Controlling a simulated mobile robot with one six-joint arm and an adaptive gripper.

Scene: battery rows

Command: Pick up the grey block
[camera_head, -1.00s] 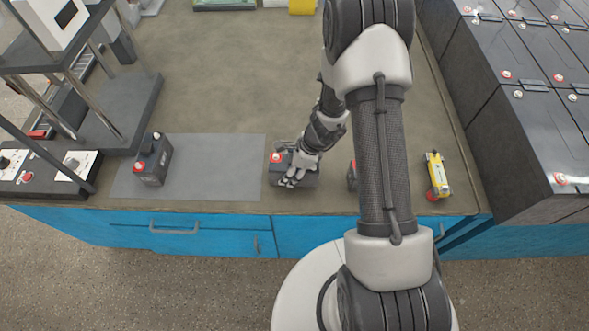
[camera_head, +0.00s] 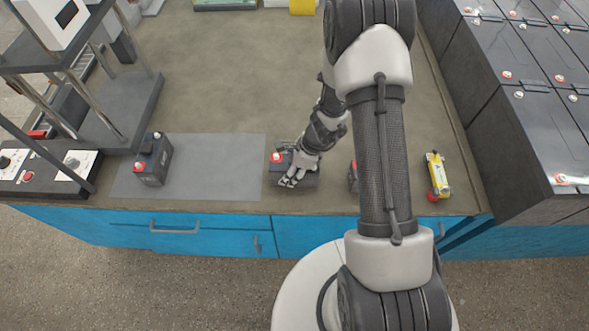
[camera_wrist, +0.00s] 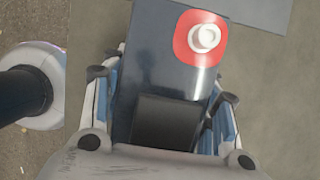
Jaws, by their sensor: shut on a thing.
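The grey block is a dark grey battery-like block (camera_head: 277,172) with a red terminal on its top left, near the front edge of the bench. My gripper (camera_head: 292,178) is over its right part. In the wrist view the block (camera_wrist: 155,70) shows a red patch with a white round terminal, and a black panel nearest the palm. The fingers of my gripper (camera_wrist: 165,110) stand on both sides of the block, shut on it. The fingertips are partly hidden, and I cannot tell whether its base touches the bench.
A flat grey mat (camera_head: 220,165) lies left of the block, with another dark block (camera_head: 153,160) on it. A dark block (camera_head: 352,177) is partly hidden behind my arm. A yellow block (camera_head: 437,175) stands further right. Large black batteries (camera_head: 540,120) fill the right side.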

